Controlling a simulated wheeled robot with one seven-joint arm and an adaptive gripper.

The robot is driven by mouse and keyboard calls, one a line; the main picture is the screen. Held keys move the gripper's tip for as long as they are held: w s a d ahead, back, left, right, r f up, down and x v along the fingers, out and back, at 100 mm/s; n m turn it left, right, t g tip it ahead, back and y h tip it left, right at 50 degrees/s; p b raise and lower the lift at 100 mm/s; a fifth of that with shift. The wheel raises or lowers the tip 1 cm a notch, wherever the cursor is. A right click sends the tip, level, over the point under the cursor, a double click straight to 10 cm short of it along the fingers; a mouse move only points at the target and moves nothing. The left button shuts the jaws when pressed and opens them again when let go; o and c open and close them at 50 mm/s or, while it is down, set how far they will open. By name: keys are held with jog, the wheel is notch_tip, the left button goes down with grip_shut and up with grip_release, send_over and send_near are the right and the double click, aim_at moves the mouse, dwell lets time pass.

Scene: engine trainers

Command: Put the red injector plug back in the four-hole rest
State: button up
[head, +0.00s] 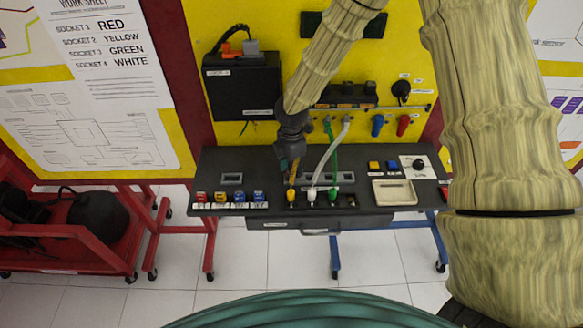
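My gripper (291,168) is a small dark shape pointing down, in front of the yellow panel and above the bench. It is just above a yellow plug (291,195); a yellow-orange strip shows at its fingers, and I cannot tell whether it holds anything. The yellow plug, a white plug (312,195) and a green plug (333,195) stand in a row in the dark rest (322,205), with a dark spot at the row's right end. I cannot make out a red injector plug for certain. A red piece (403,124) hangs on the panel beside a blue one (378,124).
Several coloured blocks (229,197) stand at the bench's (270,177) left end. A beige tray (394,192), blue and yellow buttons and a dial (419,165) are at the right. White and green cables rise to the panel. A black box (243,85) is on the panel.

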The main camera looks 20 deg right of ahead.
jog(key=shift+r+p, duration=1.15)
jog(key=shift+r, duration=0.55)
jog(key=shift+r+p, duration=0.9)
jog(key=shift+r, duration=0.25)
jog(key=o, duration=0.6)
jog(key=shift+c, duration=0.2)
notch_tip(320, 180, up, 12)
